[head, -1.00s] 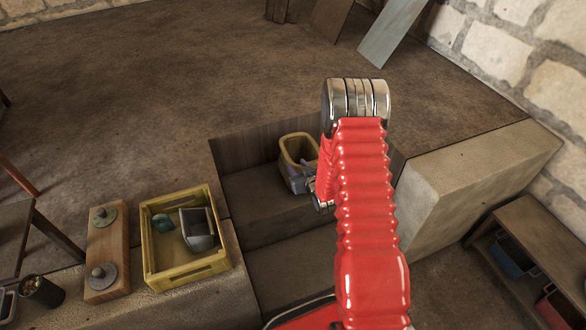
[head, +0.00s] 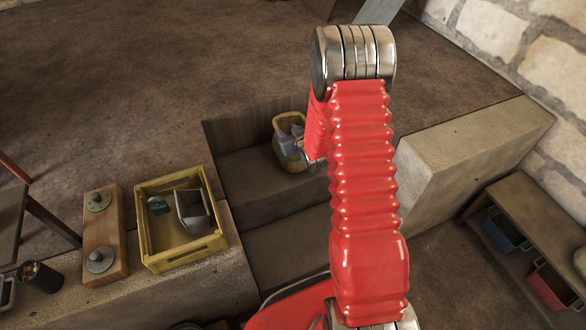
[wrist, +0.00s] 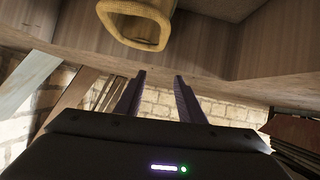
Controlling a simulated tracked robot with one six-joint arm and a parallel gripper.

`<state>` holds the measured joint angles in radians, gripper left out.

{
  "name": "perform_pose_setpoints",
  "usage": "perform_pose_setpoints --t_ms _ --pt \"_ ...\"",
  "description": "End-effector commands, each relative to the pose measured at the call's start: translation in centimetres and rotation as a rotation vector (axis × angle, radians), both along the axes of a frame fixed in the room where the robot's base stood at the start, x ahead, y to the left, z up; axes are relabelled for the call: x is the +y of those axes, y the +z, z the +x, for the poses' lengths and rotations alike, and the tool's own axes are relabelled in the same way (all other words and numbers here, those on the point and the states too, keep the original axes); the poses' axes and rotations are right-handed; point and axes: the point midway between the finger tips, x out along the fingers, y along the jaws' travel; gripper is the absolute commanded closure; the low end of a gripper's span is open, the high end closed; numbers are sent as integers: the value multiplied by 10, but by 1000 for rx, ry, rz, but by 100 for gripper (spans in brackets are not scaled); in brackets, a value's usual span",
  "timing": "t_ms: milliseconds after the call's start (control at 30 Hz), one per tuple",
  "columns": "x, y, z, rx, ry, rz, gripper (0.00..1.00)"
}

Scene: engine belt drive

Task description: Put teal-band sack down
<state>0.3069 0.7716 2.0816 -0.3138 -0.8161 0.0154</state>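I cannot pick out a sack with a teal band in either view. A yellow-rimmed container (head: 279,133) stands on the step in the recess in the head view. Its thick rim (wrist: 135,35) shows at the top of the wrist view. My gripper (head: 292,132) appears in front of or over that container, partly hidden by my red arm. In the wrist view my gripper (wrist: 160,76) has its two dark fingers apart with nothing between them. A yellow crate (head: 186,255) at left holds a small teal item (head: 159,205) and a grey angular piece (head: 193,210).
A wooden board with two round metal discs (head: 105,235) lies left of the crate, beside a dark cup (head: 40,276). A pale stone block (head: 470,150) borders the recess at right. A shelf with bins (head: 530,240) stands farther right. The floor behind is largely clear.

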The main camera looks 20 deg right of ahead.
Motion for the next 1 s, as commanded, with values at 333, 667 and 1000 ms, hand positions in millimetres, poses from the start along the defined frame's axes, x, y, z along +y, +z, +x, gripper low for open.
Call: perform_pose_setpoints --t_ms 333,667,1000 --pt "15 82 -14 93 -24 -31 65" --pt "35 150 -49 184 -47 -41 65" --pt "60 209 -104 274 -66 -31 65"
